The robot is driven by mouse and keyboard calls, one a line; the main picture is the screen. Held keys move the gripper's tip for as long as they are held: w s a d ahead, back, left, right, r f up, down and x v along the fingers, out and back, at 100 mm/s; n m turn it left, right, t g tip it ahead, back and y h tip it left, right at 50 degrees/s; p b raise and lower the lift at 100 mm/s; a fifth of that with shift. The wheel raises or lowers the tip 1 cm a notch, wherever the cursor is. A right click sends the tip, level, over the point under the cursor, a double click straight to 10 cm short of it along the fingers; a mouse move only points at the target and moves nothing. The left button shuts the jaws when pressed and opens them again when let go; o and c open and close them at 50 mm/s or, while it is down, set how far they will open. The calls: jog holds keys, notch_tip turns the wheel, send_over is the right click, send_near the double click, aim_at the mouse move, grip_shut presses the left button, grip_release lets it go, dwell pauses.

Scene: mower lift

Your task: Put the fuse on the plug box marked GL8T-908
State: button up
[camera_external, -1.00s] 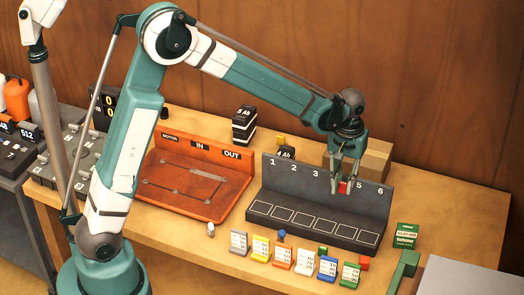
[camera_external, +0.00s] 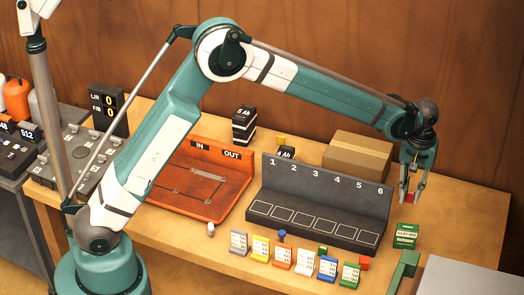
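My gripper (camera_external: 411,197) hangs at the right, beyond the right end of the dark numbered rack. Its fingers are closed around a small red block (camera_external: 409,197), probably a fuse, held above the table. A row of small plug boxes with white labels stands along the front: grey (camera_external: 239,242), yellow (camera_external: 260,249), orange (camera_external: 281,257), white (camera_external: 304,263), blue (camera_external: 327,269) and green (camera_external: 350,274). Their label text is too small to read, so I cannot tell which is GL8T-908.
The dark rack (camera_external: 300,185), marked 1 to 6, stands behind the boxes. An orange tray (camera_external: 222,165) is to its left. A cardboard box (camera_external: 358,155) stands behind. A green Voltmeter-like box (camera_external: 405,236) is below my gripper. Another red block (camera_external: 364,262) sits beside the green plug box.

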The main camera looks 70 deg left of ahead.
jog(key=shift+w+d, duration=0.5)
jog(key=shift+d, duration=0.15)
send_over(408, 227)
jog(key=shift+f, duration=3.1)
jog(key=shift+f, duration=0.1)
jog(key=shift+f+p, duration=0.35)
jog(key=shift+f, duration=1.4)
jog(key=shift+f, duration=0.15)
jog(key=o, duration=0.6)
